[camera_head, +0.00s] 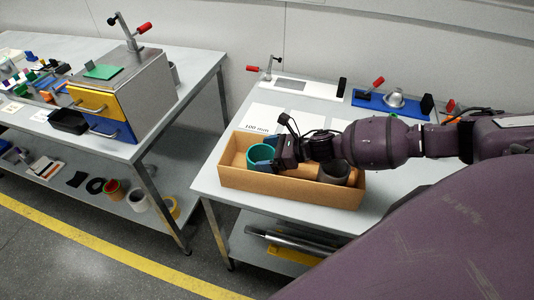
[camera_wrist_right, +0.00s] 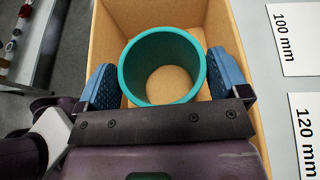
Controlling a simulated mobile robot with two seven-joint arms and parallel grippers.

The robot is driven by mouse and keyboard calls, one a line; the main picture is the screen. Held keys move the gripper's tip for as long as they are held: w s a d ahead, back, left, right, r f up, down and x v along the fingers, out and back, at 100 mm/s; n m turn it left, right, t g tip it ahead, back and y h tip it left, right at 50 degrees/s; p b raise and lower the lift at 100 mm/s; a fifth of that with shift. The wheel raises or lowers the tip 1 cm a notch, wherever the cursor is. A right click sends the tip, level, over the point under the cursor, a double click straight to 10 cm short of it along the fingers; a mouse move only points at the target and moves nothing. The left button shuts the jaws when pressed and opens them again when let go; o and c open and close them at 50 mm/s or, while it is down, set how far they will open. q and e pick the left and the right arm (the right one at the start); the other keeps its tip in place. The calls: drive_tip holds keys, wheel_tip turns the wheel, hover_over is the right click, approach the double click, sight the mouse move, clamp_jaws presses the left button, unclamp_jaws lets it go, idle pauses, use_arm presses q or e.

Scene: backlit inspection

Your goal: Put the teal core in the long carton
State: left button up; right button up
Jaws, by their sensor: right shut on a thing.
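The teal core (camera_head: 262,152) is a short open ring, upright inside the left end of the long carton (camera_head: 290,189). It also shows in the right wrist view (camera_wrist_right: 160,48), with brown cardboard visible through it. My right gripper (camera_head: 268,161) is shut on the teal core, with blue fingertips on opposite sides of it. The core's lower part is hidden in the head view, so I cannot tell whether it touches the carton floor. My left gripper is not in view.
A dark grey core (camera_head: 334,172) stands in the carton's right part. A "100 mm" label (camera_head: 256,127) lies behind the carton. A blue fixture (camera_head: 385,103) with a red-handled clamp sits farther back. Another table (camera_head: 205,72) with a drawer box (camera_head: 125,93) stands at left.

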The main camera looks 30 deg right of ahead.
drive_tip(key=shift+f, duration=0.15)
drive_tip(key=o, duration=0.6)
drive_tip(key=shift+r, duration=0.25)
drive_tip(key=v, duration=1.2)
drive_tip(key=shift+f, duration=0.2)
drive_tip(key=shift+s, duration=0.1)
